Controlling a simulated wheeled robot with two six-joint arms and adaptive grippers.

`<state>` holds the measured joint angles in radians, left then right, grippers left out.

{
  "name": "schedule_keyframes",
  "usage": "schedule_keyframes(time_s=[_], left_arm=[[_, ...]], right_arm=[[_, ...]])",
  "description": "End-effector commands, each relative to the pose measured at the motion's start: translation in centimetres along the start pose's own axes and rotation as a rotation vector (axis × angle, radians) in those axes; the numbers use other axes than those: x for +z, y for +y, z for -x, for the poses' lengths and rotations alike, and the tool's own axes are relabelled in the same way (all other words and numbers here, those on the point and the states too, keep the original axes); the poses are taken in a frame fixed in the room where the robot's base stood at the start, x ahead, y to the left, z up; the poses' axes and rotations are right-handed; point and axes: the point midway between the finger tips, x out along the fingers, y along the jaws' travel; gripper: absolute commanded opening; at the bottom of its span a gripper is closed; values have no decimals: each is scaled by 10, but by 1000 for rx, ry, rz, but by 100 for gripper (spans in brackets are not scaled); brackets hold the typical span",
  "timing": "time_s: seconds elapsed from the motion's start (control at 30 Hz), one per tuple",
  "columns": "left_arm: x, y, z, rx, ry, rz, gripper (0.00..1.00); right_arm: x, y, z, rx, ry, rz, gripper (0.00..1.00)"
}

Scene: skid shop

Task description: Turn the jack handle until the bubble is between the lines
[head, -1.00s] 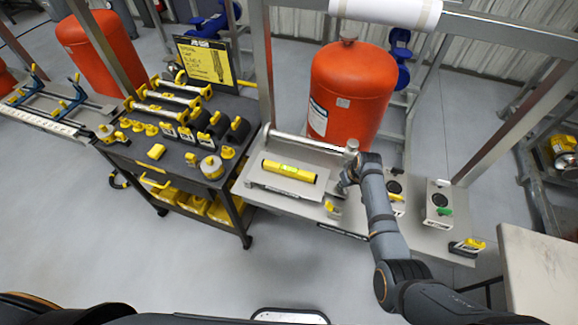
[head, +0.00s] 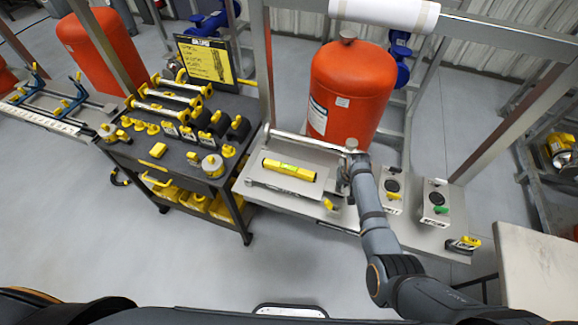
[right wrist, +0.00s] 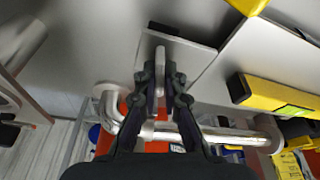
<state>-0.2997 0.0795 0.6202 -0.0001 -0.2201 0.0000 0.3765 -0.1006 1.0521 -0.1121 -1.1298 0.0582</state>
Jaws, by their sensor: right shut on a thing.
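A yellow spirit level (head: 289,169) lies on a grey plate (head: 262,183) on the bench. In the right wrist view part of the level (right wrist: 280,97) shows at the right. My right gripper (head: 346,178) is just right of the plate. In the right wrist view the gripper (right wrist: 160,84) is shut on a slim grey upright piece, the jack handle (right wrist: 160,57). The fingers hide part of it. My left gripper is not in view.
A metal rail (head: 305,142) runs behind the plate, with a red tank (head: 350,95) beyond. Two control boxes (head: 436,200) stand right of my arm. A black cart (head: 180,165) with yellow parts is at the left. A pale table (head: 545,265) is at the lower right.

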Motion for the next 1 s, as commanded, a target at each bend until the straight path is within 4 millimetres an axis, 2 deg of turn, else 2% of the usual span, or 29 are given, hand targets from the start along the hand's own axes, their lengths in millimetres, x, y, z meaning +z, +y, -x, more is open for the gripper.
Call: schedule_keyframes(time_s=[0.17, 0.4, 0.67, 0.77, 0.8, 0.9, 0.97, 1.0], left_arm=[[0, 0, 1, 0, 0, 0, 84], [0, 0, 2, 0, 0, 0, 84], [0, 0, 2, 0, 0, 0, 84], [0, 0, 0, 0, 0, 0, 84], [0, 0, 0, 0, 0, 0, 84], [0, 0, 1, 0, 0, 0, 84], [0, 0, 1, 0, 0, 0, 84], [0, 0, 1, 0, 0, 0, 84]], right_arm=[[2, -1, -1, 8, -6, -27, 0], [4, -1, -2, 85, -8, -274, 0], [4, -1, -3, 90, -9, -290, 0], [4, -2, -3, 114, -10, -369, 0], [4, -1, -3, 122, -9, -395, 10], [4, 0, -2, 121, -8, -390, 23], [3, 0, -2, 121, -7, -390, 31], [3, 0, -2, 121, -6, -389, 31]])
